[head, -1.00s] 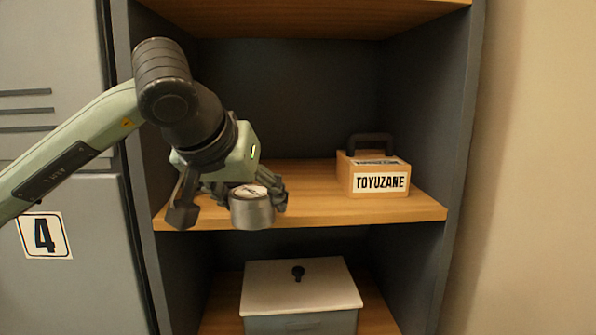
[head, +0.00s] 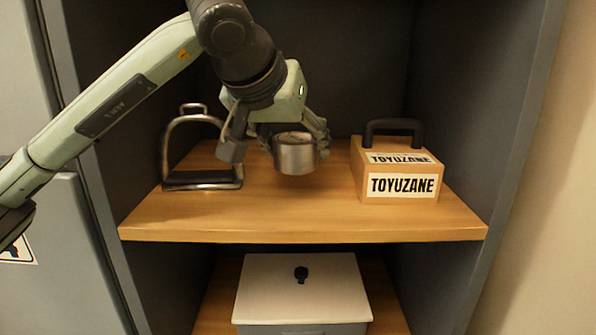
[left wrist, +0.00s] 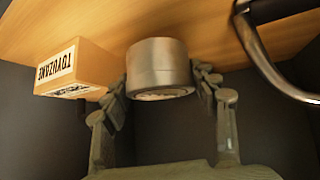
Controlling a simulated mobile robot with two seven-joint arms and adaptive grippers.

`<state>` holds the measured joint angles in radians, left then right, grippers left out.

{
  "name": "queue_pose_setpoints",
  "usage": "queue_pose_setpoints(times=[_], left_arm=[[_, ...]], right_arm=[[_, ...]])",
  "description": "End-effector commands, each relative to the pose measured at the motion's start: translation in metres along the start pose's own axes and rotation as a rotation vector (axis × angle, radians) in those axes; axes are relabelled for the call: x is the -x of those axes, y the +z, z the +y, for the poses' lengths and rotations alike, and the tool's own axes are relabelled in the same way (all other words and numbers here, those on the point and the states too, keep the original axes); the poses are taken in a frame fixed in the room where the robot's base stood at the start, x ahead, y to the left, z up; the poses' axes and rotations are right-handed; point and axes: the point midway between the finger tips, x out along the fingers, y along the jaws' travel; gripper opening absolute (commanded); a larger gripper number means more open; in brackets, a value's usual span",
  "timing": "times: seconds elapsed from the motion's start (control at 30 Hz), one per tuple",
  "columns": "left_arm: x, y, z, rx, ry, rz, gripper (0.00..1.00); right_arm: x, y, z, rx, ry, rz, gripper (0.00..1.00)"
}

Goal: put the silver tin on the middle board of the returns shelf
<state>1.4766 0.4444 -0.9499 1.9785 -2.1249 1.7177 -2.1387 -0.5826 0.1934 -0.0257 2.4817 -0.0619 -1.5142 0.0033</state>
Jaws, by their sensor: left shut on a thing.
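The silver tin (head: 295,155) is a short metal cylinder, held over the middle board (head: 300,222) of the shelf. My left gripper (head: 278,148) is shut on the tin, between the stirrup and the labelled box. In the left wrist view the tin (left wrist: 158,66) sits between the two fingers of my left gripper (left wrist: 165,85), with the board beyond it. The head view suggests a small gap under the tin, but I cannot tell its size. My right gripper is not in view.
A metal stirrup (head: 203,186) stands at the left of the middle board. Below is a white-lidded box (head: 300,285). The board's front centre is clear.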

Motion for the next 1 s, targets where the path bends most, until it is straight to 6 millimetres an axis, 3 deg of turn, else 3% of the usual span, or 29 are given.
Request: queue_pose_setpoints(times=[0.4,1.0], left_arm=[[-0.032,0.032,-0.003,0.0,0.002,0.001,0.18],[-0.034,0.033,-0.003,0.0,0.0,0.004,0.18]], right_arm=[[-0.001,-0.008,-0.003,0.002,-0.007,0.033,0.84],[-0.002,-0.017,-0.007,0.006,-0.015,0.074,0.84]])
